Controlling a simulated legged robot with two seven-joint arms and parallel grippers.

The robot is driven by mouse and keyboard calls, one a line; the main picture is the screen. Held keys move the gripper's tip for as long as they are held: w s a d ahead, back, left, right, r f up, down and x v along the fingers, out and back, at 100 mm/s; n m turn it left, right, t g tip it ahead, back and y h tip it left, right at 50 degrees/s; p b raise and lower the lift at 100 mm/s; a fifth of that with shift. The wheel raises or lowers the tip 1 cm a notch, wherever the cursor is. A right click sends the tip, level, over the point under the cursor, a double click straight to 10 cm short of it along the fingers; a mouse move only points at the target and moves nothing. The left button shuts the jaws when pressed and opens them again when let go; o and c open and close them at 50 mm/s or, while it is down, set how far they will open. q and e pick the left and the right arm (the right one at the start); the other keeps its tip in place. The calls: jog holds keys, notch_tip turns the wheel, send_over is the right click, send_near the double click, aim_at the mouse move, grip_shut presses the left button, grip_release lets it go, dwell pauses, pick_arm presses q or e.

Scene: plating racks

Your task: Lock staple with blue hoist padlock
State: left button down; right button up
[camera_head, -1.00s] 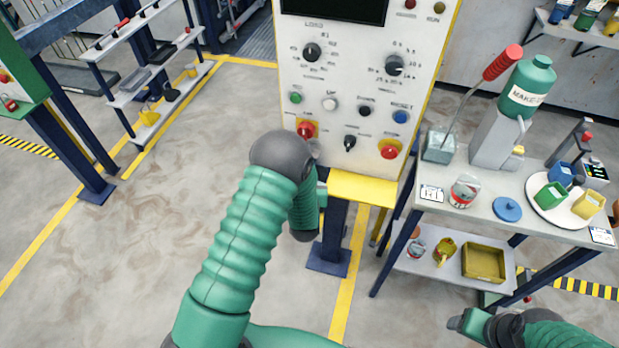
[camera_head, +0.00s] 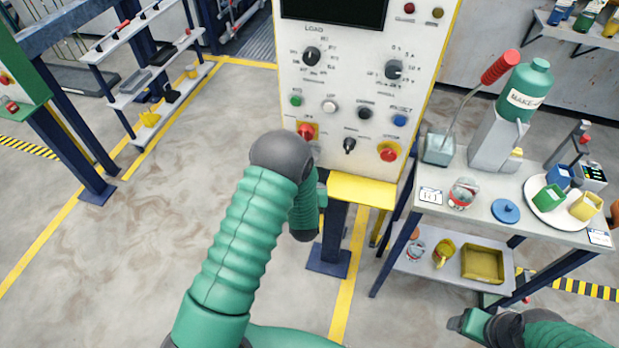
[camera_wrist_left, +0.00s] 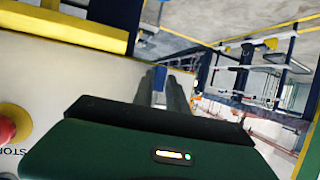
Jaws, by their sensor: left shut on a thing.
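My left gripper (camera_wrist_left: 165,92) is in front of the control panel (camera_head: 357,100). In the head view my own wrist hides its fingers. In the left wrist view the dark fingers are close together around a thin pale-blue or grey piece, too small to identify. The panel's yellow ledge and red stop button show close by in that view. A small blue block (camera_head: 558,175) is on a white round plate (camera_head: 541,207); I cannot tell whether it is the padlock. I cannot make out the staple. My right gripper (camera_head: 460,322) is low at the right, its fingers unclear.
A workbench (camera_head: 455,203) at the right holds a green bottle (camera_head: 530,85), a red-handled lever (camera_head: 500,66), a blue disc (camera_head: 506,211), and a green block (camera_head: 548,198) and yellow block (camera_head: 586,206). A yellow tray (camera_head: 482,263) is below.

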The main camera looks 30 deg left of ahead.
pick_arm(q)
jog(key=shift+r+p, duration=0.55)
jog(key=shift+r, duration=0.3)
jog(key=shift+f+b, duration=0.35)
jog(key=c, duration=1.3)
grip_release()
jog(key=shift+o, duration=0.2)
jog(key=shift+s, duration=0.1)
jog(key=p+v, duration=0.2)
jog(key=v, duration=1.4)
jog(key=shift+s+d+p, duration=0.15)
jog(key=shift+d+p, duration=0.1)
jog(key=shift+p, duration=0.1)
